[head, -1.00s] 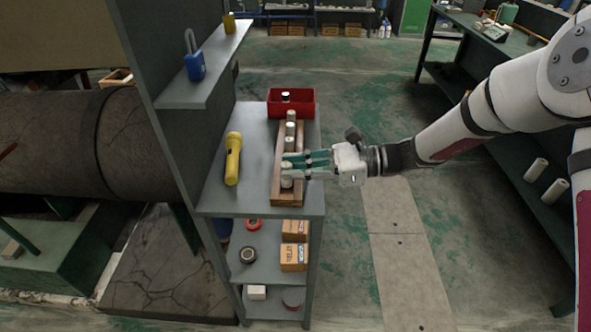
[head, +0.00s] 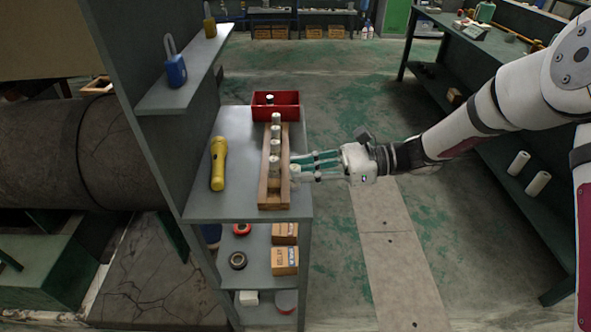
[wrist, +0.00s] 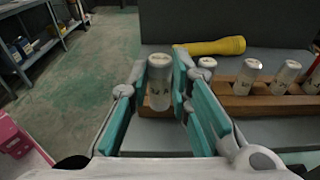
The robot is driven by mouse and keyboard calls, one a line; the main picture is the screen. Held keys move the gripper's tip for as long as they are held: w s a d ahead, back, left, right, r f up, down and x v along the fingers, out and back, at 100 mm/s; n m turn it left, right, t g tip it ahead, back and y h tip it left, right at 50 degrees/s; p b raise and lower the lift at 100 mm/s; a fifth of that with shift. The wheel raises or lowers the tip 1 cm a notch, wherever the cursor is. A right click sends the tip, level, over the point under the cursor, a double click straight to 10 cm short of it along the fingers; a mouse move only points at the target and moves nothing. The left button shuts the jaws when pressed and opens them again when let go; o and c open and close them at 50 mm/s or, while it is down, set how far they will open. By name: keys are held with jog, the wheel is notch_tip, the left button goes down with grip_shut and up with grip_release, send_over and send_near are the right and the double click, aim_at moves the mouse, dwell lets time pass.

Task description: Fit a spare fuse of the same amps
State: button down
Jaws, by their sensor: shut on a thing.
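My gripper (head: 298,167) is shut on a pale cylindrical fuse (wrist: 159,84), which stands upright between the green-lined fingers in the wrist view. Its dark lettering is too blurred to read. In the head view my gripper is at the right edge of the wooden rack (head: 273,198). Several similar fuses (head: 274,164) stand upright in a row in the rack, which also shows at right in the wrist view (wrist: 240,106). A red bin (head: 287,113) at the rack's far end holds a dark-topped cylinder (head: 269,99). No amp ratings are readable.
A yellow flashlight (head: 218,164) lies left of the rack on the grey bench (head: 240,120). A blue padlock (head: 175,65) sits on the upper shelf. Boxes (head: 285,261) and tape rolls (head: 238,260) are on the shelf below. Open floor is right of the bench.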

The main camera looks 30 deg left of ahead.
jog(key=shift+f+v, duration=0.15)
jog(key=shift+v, duration=0.7)
jog(key=shift+f+v, duration=0.1)
jog(key=shift+v, duration=0.7)
jog(key=shift+d, duration=0.1)
